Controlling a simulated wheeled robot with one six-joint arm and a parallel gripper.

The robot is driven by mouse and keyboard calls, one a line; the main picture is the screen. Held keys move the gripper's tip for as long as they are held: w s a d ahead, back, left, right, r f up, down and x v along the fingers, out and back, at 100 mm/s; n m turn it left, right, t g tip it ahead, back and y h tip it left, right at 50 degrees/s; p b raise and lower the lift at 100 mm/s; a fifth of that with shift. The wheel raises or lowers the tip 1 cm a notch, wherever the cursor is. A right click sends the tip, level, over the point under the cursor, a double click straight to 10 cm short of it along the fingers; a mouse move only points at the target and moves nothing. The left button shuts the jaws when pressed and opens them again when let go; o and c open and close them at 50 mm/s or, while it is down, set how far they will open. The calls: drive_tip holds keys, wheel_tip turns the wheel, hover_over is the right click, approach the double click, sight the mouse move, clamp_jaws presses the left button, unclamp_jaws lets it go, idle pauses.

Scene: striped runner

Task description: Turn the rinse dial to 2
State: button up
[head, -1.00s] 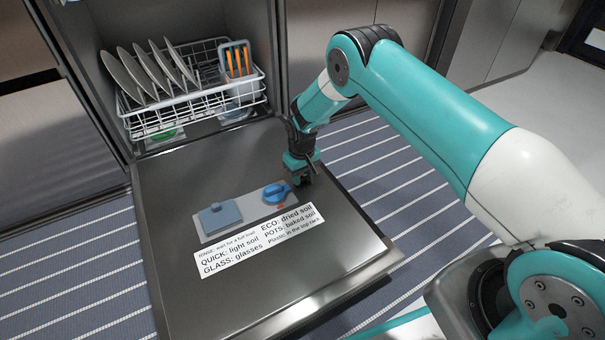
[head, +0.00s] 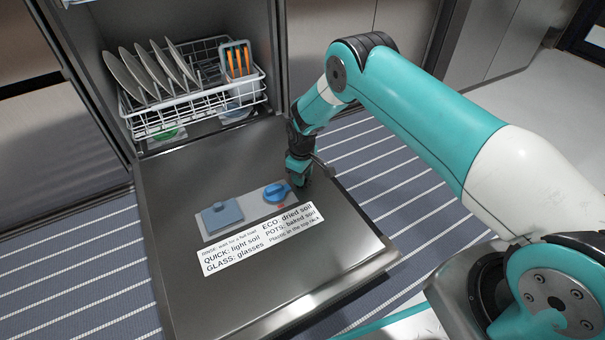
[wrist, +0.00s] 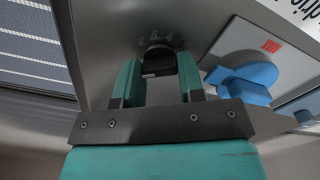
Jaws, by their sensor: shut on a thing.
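The rinse dial (wrist: 161,59) is a small dark round knob with a ring of pale digits beside it. It shows in the wrist view between the two teal fingers of my gripper (wrist: 160,78), which are shut on it. In the head view my gripper (head: 298,177) is down at the right end of the grey dispenser panel (head: 250,206) on the open dishwasher door, and it hides the dial. The dial's setting cannot be read clearly.
A blue knob (head: 276,192) sits close left of my gripper, with a red MAX mark (wrist: 271,46) near it. A blue-grey flap (head: 222,215) and a white label (head: 262,240) lie farther left and nearer. A rack (head: 190,105) holds plates behind.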

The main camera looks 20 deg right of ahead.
drive_tip(key=o, duration=0.9)
drive_tip(key=shift+o, duration=0.2)
wheel_tip(320, 180, up, 17)
drive_tip(key=p, duration=0.8)
drive_tip(key=shift+r, duration=0.2)
